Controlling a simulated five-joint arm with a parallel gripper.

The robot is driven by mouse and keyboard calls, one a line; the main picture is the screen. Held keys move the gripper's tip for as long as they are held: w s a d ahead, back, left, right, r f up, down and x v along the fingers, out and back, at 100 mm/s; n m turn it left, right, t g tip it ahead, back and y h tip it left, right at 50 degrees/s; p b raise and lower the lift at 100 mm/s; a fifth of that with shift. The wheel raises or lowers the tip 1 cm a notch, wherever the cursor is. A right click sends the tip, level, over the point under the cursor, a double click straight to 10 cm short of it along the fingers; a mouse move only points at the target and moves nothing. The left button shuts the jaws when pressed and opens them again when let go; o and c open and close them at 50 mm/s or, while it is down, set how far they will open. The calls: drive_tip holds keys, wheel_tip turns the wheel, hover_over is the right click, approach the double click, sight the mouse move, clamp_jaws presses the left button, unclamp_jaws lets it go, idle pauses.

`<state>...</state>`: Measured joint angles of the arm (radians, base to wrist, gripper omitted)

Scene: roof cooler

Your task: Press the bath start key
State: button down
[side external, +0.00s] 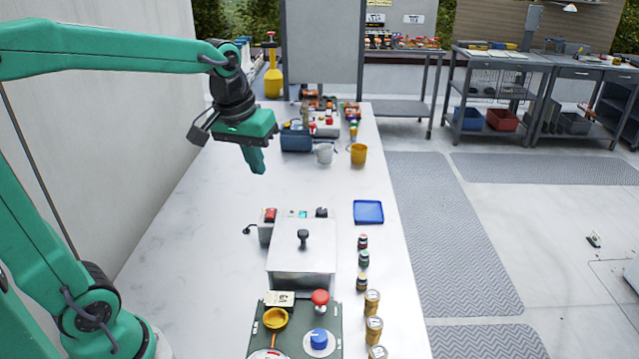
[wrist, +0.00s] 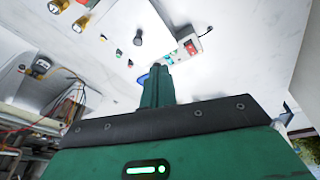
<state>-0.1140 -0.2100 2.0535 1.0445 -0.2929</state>
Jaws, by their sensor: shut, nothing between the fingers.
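A metal bath (side external: 300,270) with a flat lid and a black knob (side external: 303,236) stands on the white bench. At its back left is a grey control box (side external: 265,232) with a red key or switch (side external: 270,214). A small cyan panel (side external: 302,214) and a black dial (side external: 321,212) are beside it. I cannot tell for sure which is the start key. The red part also shows in the wrist view (wrist: 190,47). My green gripper (side external: 258,168) is shut and empty, above the bench, behind and apart from the control box. Its fingers (wrist: 162,75) partly hide the blue tray.
A blue tray (side external: 368,212), several small bottles (side external: 363,258) and jars (side external: 373,328) line the right side. A green panel (side external: 290,335) with a red mushroom button (side external: 320,298) is in front. A yellow cup (side external: 358,154) and blue bin (side external: 296,140) stand behind. The left bench is clear.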

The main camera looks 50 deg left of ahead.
drive_tip(key=w+a+f+n+g, duration=0.1)
drive_tip(key=w+a+f+n, duration=0.1)
drive_tip(key=w, duration=0.3)
drive_tip(key=w+a+f+n+g, duration=0.1)
drive_tip(key=w+a+f+n, duration=0.1)
drive_tip(key=w, duration=0.4)
drive_tip(key=shift+a+f+g, duration=0.3)
drive_tip(key=shift+a+f, duration=0.5)
drive_tip(key=shift+a, duration=0.3)
drive_tip(key=shift+f, duration=0.1)
drive_tip(key=f, duration=1.4)
drive_tip(key=shift+w+d, duration=0.1)
drive_tip(key=shift+w, duration=0.1)
